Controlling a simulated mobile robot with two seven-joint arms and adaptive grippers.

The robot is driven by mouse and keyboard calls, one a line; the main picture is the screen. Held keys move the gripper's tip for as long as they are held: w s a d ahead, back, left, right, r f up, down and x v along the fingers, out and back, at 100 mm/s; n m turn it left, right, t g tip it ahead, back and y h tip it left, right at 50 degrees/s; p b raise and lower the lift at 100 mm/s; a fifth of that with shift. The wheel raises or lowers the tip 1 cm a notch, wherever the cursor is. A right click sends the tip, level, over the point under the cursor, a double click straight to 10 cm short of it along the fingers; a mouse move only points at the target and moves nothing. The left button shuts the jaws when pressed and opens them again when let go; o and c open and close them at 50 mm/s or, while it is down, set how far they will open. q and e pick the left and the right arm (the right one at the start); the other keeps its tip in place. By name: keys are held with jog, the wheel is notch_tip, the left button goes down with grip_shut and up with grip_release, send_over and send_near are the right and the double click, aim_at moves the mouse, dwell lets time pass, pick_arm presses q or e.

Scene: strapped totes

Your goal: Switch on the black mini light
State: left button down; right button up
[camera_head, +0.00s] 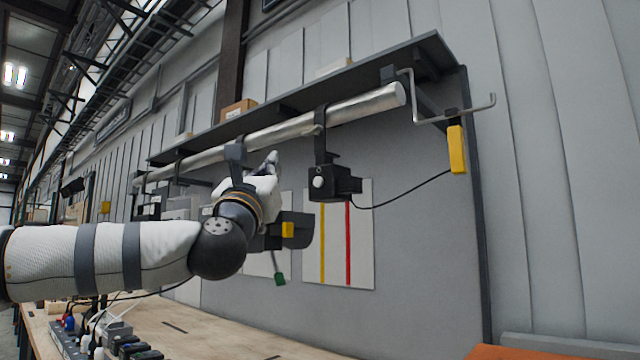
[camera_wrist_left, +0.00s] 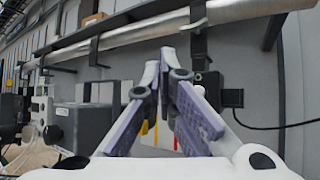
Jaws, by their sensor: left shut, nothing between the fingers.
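The black mini light (camera_head: 345,184) hangs from the silver pipe by a dark bracket, with a round white knob on its left side and a cable running right. In the left wrist view the black mini light (camera_wrist_left: 208,85) shows behind and right of the fingers, partly covered by them. My left gripper (camera_head: 274,158) is just left of the light in the head view, apart from it in the picture. In the left wrist view the fingers of my left gripper (camera_wrist_left: 163,58) are shut with nothing between them. My right gripper is not in view.
A silver pipe (camera_head: 350,108) runs under a dark shelf (camera_head: 300,96). A yellow box (camera_head: 457,149) hangs from a hook at right. A striped panel (camera_head: 360,250) is below the light. Other hanging devices (camera_wrist_left: 75,122) stand left. The wooden bench (camera_head: 220,335) holds power strips at left.

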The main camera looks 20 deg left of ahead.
aim_at(318, 182)
pick_arm(q)
jog(key=w+d+b, duration=0.1)
jog(key=w+d, duration=0.2)
jog(key=w, duration=0.5)
jog(key=shift+w, duration=0.3)
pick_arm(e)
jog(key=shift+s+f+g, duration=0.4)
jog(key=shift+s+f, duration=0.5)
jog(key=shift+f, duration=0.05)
pick_arm(q)
jog(key=shift+w+d+b, duration=0.1)
jog(key=shift+w+b, duration=0.3)
jog(key=shift+w, duration=0.05)
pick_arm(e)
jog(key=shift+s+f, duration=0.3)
